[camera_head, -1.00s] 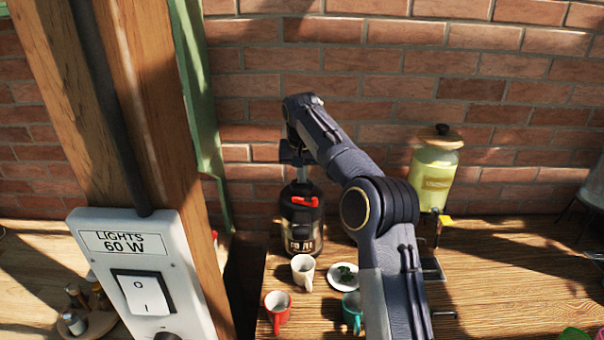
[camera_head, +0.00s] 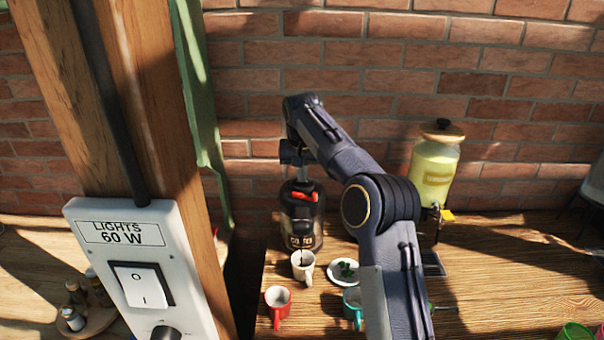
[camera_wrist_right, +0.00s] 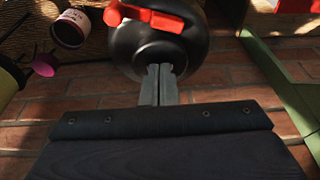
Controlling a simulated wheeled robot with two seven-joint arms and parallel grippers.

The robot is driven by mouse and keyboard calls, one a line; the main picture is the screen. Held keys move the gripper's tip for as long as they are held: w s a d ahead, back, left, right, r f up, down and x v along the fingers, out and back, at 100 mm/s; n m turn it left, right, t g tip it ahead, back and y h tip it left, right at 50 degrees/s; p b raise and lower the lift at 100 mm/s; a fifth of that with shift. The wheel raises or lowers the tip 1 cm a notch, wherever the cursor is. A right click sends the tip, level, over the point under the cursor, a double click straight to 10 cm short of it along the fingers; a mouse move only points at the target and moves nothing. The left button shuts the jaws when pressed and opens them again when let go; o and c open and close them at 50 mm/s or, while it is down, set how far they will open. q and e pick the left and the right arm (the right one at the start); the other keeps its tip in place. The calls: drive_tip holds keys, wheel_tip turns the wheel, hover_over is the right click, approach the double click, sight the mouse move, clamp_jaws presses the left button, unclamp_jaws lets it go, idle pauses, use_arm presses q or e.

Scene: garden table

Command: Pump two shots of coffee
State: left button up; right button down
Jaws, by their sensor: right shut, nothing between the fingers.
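The black coffee pump pot (camera_head: 303,228) with a red lever on top stands on the wooden table near the wall; its dark dome (camera_wrist_right: 150,45) fills the top middle of the wrist view. A white mug (camera_head: 308,273) stands in front of it, under the spout area. A thin dark line, apparently coffee, runs down into the mug. My right gripper (camera_head: 300,178) points down from above, shut and empty. Its fingertips (camera_wrist_right: 160,68) meet the pot's top and seem to touch it. My left gripper is out of view.
A red mug (camera_head: 277,303), a teal mug (camera_head: 352,307) and a small plate of green leaves (camera_head: 343,271) stand close in front. A yellow drink dispenser (camera_head: 434,172) stands right of my arm. A wooden post with a light switch (camera_head: 142,284) blocks the left side.

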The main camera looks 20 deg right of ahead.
drive_tip(key=shift+r+p, duration=0.9)
drive_tip(key=shift+r, duration=0.3)
drive_tip(key=shift+f+b, duration=0.8)
drive_tip(key=shift+f, duration=0.3)
idle(0.4)
drive_tip(key=shift+f, duration=0.2)
drive_tip(key=shift+r, duration=0.1)
idle(0.5)
drive_tip(key=shift+r+p, duration=0.8)
drive_tip(key=shift+r, duration=0.4)
